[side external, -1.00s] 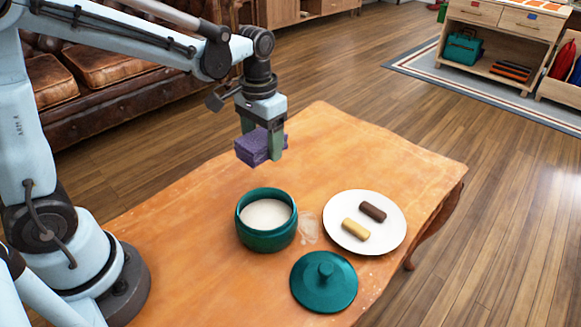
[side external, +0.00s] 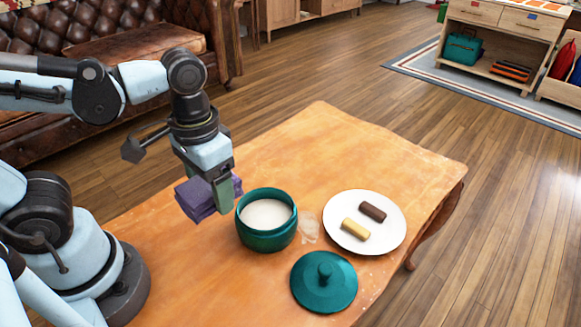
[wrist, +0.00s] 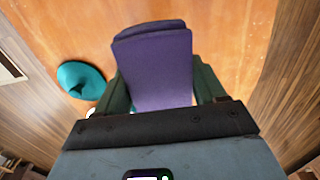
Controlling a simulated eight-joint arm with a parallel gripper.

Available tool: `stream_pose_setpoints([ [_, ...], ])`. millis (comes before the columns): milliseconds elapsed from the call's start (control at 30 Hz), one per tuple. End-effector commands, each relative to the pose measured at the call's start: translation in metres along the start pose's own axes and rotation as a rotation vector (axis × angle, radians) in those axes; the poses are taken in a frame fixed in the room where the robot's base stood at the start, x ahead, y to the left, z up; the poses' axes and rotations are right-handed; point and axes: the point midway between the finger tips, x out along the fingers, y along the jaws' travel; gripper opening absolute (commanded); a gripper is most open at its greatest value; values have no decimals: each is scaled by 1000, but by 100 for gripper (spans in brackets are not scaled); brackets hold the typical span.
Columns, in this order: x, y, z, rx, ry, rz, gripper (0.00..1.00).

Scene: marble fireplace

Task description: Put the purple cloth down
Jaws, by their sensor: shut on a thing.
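The purple cloth (side external: 197,200) is a folded block between the fingers of my gripper (side external: 222,190). In the side view it is at the left of the teal pot, low over the table; I cannot tell whether it touches the wood. In the wrist view the cloth (wrist: 155,65) fills the space between the two green fingers of my gripper (wrist: 158,90). The gripper is shut on it. The fingers hide part of the cloth in the side view.
The teal pot (side external: 266,239) with white contents stands open just right of my gripper. Its teal lid (side external: 324,283) lies in front. A white plate (side external: 386,237) holds a brown and a yellow piece. A whitish smear (side external: 308,228) marks the table (side external: 330,140), whose back part is clear.

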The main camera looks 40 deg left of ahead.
Motion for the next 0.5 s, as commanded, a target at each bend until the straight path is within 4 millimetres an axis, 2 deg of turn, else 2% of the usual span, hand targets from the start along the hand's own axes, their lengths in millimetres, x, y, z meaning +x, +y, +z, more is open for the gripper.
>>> stream_pose_setpoints([
  [500,51,-82,-30,-7,0,0,37],
])
